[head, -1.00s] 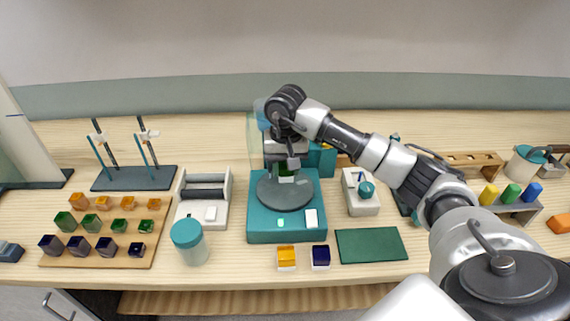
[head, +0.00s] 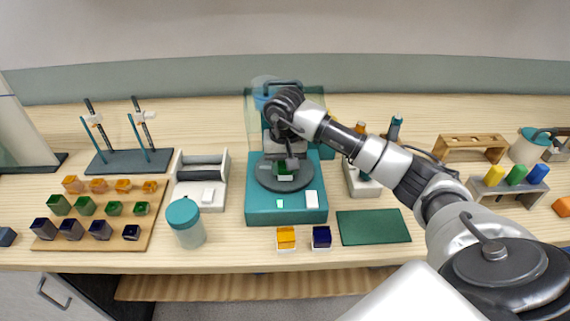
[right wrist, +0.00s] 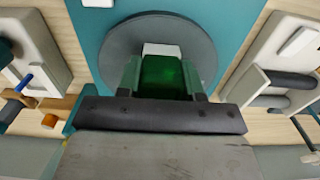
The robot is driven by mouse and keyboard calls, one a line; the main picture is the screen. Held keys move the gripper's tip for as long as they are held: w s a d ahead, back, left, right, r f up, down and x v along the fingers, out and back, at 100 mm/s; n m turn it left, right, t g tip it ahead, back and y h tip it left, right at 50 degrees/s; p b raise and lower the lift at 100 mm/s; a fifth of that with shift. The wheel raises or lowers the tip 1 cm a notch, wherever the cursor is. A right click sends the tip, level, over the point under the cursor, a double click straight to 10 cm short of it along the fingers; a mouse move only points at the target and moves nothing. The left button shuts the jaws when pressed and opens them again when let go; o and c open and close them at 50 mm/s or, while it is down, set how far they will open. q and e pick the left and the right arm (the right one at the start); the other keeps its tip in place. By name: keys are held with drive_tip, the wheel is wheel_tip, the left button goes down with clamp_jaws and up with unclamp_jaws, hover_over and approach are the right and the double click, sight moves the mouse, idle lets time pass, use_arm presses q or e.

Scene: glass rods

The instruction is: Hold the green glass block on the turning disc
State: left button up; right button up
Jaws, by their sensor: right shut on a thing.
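The green glass block (head: 284,170) has a pale white face and sits at the middle of the grey disc (head: 304,182) on the teal machine (head: 258,212). My right gripper (head: 285,166) comes down from above and is shut on the block. In the right wrist view the green block (right wrist: 162,76) is between the two fingers of my right gripper (right wrist: 162,84), over the disc (right wrist: 120,42). The block looks to be at the disc's surface, but its contact underneath is hidden. My left gripper is not in view.
A clear hood (head: 254,108) stands at the machine's back. An orange block (head: 286,238) and a dark blue block (head: 321,237) lie in front, beside a green mat (head: 374,227). A teal-lidded jar (head: 186,222) and a wooden tray of several blocks (head: 70,243) are left.

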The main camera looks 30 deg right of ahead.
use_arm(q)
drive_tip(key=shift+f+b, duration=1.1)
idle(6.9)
